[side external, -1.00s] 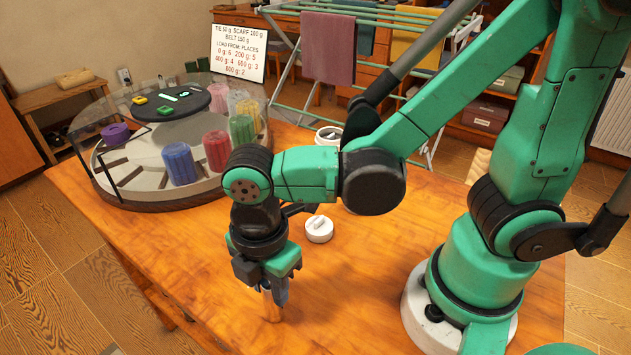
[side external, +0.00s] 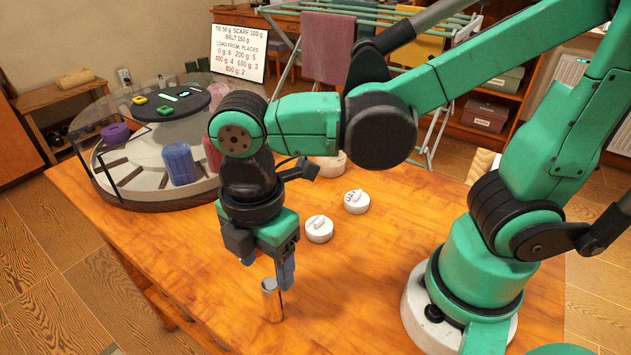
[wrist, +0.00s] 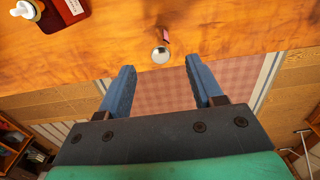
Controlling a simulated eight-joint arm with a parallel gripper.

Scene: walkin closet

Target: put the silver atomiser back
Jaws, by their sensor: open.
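The silver atomiser (side external: 271,300) stands upright on the wooden table near its front edge. In the wrist view it shows end-on as a small round silver top (wrist: 160,55), with a small reddish piece beside it. My gripper (side external: 267,270) is just above the atomiser, pointing down, its blue fingers apart and nothing held between them. In the wrist view the silver top lies beyond the gap between the fingertips (wrist: 160,68).
Two round white lidded pieces (side external: 319,230) (side external: 356,202) lie behind my gripper. A round glass-sided carousel (side external: 150,195) with coloured cylinders stands at the left. A dark red tray (wrist: 68,10) with a white-topped bottle (wrist: 26,9) shows in the wrist view. A sign (side external: 239,50) stands behind.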

